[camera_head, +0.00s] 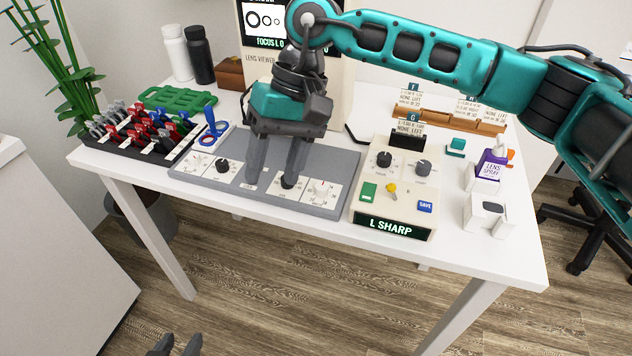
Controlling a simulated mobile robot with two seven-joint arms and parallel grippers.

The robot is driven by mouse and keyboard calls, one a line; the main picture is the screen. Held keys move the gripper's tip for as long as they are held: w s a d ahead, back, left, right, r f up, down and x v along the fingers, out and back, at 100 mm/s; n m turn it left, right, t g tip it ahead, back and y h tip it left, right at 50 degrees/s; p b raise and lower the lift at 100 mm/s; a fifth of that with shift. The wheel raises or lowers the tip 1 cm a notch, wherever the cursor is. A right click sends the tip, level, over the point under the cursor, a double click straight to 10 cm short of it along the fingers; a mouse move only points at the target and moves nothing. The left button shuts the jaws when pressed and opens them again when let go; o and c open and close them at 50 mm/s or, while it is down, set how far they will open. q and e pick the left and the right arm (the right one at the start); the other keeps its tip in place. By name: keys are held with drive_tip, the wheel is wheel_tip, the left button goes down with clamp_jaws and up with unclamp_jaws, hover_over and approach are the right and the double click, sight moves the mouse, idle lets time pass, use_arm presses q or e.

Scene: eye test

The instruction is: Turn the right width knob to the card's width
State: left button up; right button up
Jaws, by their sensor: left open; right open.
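A grey panel (345,170) lies on the table with several dials on white plates. A dark knob (222,166) is at its left, another dark knob (288,182) right of the middle, and a pale knob (320,188) near the right end. Which one is the right width knob is too small to read. My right gripper (270,180) points down over the panel, open. Its right finger overlaps the middle dark knob; contact cannot be told. A card marked G (411,126) stands upright in a dark holder; its print is unreadable. My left gripper (174,346) is open at the bottom edge, off the table.
A beige console (394,209) reading "L SHARP" stands right of the panel. A lens viewer (258,70) is behind, and a wooden card rack (440,116) behind the console. A tray of red, blue and grey tools (140,135) is at left. Spray bottle (487,170) at right.

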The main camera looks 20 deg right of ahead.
sight(321, 185)
drive_tip(key=w+d+r+n+t+h, duration=0.25)
drive_tip(key=w+d+h, duration=0.2)
drive_tip(key=d, duration=0.35)
drive_tip(key=f, duration=0.4)
drive_tip(key=f+b, duration=0.1)
drive_tip(key=f, duration=0.7)
drive_tip(key=shift+w+d+f+b, duration=0.15)
drive_tip(key=shift+w+f+b, duration=0.1)
drive_tip(key=shift+b, duration=0.15)
clamp_jaws()
